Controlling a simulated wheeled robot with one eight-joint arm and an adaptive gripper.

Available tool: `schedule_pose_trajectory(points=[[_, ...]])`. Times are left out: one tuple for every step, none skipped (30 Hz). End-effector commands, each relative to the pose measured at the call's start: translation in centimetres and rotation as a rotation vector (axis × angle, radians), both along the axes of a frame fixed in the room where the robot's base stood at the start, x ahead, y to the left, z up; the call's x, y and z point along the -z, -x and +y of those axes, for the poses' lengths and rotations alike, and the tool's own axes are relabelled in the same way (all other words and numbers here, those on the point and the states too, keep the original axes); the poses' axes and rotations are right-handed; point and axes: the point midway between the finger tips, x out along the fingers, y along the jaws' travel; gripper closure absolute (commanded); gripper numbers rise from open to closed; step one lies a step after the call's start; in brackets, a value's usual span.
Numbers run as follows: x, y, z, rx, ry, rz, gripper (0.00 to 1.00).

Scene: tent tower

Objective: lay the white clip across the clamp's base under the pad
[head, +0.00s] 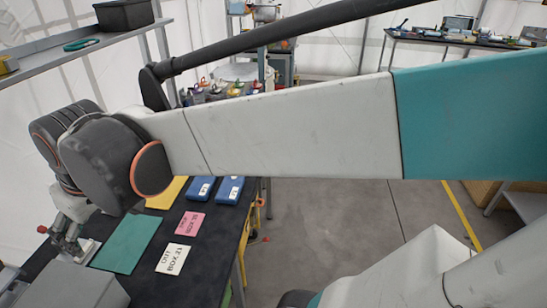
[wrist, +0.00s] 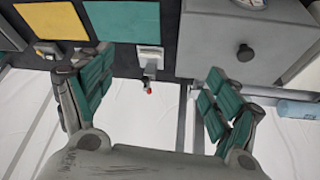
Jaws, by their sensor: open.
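The clamp (wrist: 149,66) sits at the table's edge between the teal mat and a grey box in the wrist view, its red tip pointing out past the edge. In the head view the clamp (head: 64,240) is at lower left, partly behind my wrist. A pale flat piece (wrist: 149,51) lies at the clamp's table end; I cannot tell whether it is the white clip or the base. The pad is too small to make out. My gripper (wrist: 158,68) is open and empty, its fingers spread to either side of the clamp in the picture, apart from it.
The teal mat (head: 127,242) and yellow mat (wrist: 52,20) lie on the dark table. A grey box with a knob (wrist: 245,52) stands close beside the clamp. Another small metal fixture (wrist: 48,50) is at the edge by the yellow mat.

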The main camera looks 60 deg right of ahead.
Motion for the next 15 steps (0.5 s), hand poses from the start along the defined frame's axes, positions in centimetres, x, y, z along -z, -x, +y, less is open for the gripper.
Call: schedule_pose_trajectory(points=[[0.4,1.7,-0.1,0.011,-0.005,-0.022,0.18],[0.5,2.5,-0.1,0.017,-0.007,-0.037,0.18],[0.8,3.5,-0.1,0.025,-0.012,-0.055,0.18],[1.1,4.2,-0.1,0.032,-0.016,-0.069,0.18],[1.3,4.9,-0.1,0.037,-0.019,-0.082,0.18],[1.7,5.7,-0.1,0.044,-0.023,-0.099,0.18],[1.9,6.3,-0.1,0.049,-0.027,-0.11,0.18],[2.2,6.8,-0.1,0.055,-0.029,-0.121,0.18],[2.5,7.3,-0.1,0.061,-0.033,-0.134,0.18],[2.7,7.7,-0.1,0.064,-0.036,-0.142,0.18],[2.9,8.0,0.0,0.066,-0.038,-0.15,0.18],[3.1,8.4,-0.1,0.07,-0.04,-0.159,0.18],[3.2,8.5,0.0,0.071,-0.041,-0.163,0.18],[3.3,8.7,-0.1,0.074,-0.043,-0.167,0.18],[3.4,8.9,0.0,0.075,-0.044,-0.17,0.18]])
